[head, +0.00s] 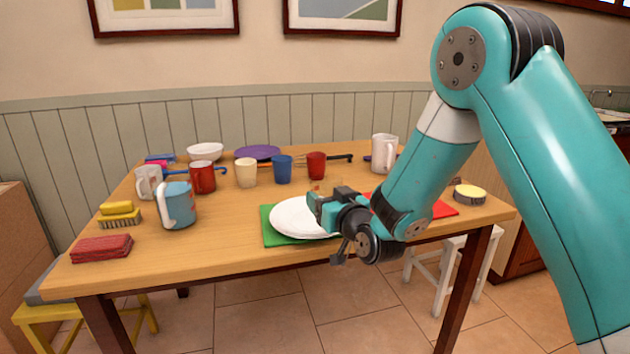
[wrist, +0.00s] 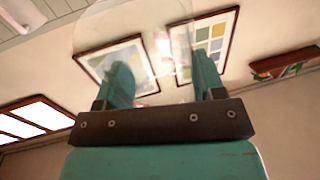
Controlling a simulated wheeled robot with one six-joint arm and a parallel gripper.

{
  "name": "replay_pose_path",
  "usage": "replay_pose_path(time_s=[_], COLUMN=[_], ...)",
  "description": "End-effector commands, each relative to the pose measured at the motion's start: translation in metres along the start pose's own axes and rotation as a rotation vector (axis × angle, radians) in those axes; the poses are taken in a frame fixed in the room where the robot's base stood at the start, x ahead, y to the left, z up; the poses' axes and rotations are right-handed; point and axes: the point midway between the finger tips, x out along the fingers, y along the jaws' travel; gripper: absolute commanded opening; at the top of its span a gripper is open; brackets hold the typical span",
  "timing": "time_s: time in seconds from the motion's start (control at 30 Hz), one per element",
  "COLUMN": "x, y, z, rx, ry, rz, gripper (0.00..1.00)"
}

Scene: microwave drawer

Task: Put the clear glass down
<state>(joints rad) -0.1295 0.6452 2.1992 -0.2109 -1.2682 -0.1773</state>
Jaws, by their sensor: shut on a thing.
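My gripper (head: 326,204) is low over the white plate (head: 292,220) near the front of the wooden table. In the wrist view my gripper (wrist: 166,78) has its two teal fingers apart, one on each side of the clear glass (wrist: 150,25). The glass is see-through, and only its faint rim and a few highlights show. In the head view it is hard to make out near my fingers, and I cannot tell whether its base touches anything.
The plate lies on a green mat (head: 268,232); a red mat (head: 442,209) is to the right. Several cups stand behind, including a blue one (head: 282,169). The front-left middle of the table (head: 225,240) is clear.

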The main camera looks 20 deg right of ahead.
Motion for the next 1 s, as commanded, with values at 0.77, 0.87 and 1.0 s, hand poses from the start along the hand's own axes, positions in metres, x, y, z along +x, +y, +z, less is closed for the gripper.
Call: replay_pose_path(time_s=[0.77,0.87,1.0], x=[0.055,0.055,0.054], y=[0.000,0.001,0.001], z=[0.031,0.032,0.036], rx=[0.001,0.001,0.000], ry=[0.002,0.001,0.001], rz=[0.000,0.000,0.000], gripper=[0.18,0.18,0.18])
